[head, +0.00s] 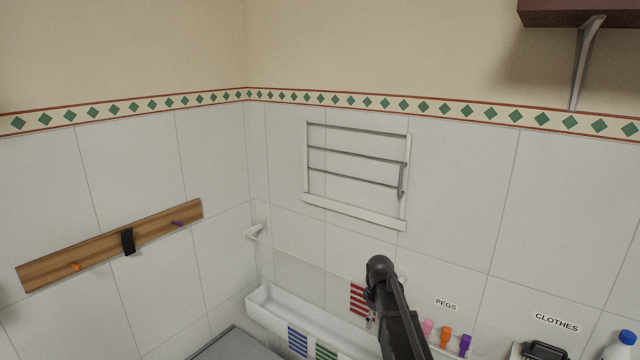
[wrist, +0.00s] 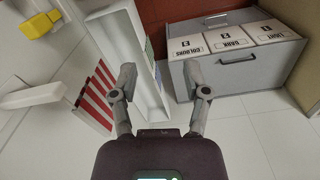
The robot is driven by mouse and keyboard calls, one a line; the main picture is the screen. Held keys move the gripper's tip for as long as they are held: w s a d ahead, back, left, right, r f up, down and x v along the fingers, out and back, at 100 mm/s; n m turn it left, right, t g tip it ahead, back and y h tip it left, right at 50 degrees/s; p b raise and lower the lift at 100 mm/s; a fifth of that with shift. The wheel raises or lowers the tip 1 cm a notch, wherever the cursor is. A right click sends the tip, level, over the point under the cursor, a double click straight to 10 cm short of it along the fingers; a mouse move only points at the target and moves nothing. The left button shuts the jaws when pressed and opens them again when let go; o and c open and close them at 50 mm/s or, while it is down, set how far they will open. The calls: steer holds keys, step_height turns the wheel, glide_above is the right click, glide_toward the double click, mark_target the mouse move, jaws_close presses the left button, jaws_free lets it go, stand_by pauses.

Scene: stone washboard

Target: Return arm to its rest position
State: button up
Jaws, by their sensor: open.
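My gripper (wrist: 160,78) shows in the wrist view with its two grey fingers spread apart and nothing between them. A long white trough (wrist: 115,30) lies beyond the fingertips, passing behind the left one. In the head view my dark arm rises from the bottom edge, right of centre, in front of the tiled wall. The fingers cannot be made out in that view. A red-and-white striped cloth (head: 357,298) shows just left of the arm, and a red-striped piece also shows left of the fingers in the wrist view (wrist: 97,97).
The white trough (head: 262,306) runs along the wall, with blue and green striped pieces at its front. A wooden peg rail (head: 70,252) is on the left wall, a white rack (head: 355,215) on the back wall. Pegs and a bottle (head: 620,350) stand right. A grey bin (wrist: 235,75) holds labelled boxes.

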steer(key=s+f+m+b, duration=0.4)
steer(key=s+f+b, duration=0.3)
steer(key=s, duration=0.4)
steer(key=s+f+m+b, duration=0.4)
steer(key=s+f+b, duration=0.4)
steer(key=s, duration=0.4)
steer(key=shift+d+f+m, duration=0.2)
steer(key=shift+f+m, duration=0.1)
steer(key=shift+f, duration=0.2)
steer(key=shift+s, duration=0.1)
steer(key=shift+c, duration=0.2)
stand_by(0.9)
steer(key=shift+s, duration=0.1)
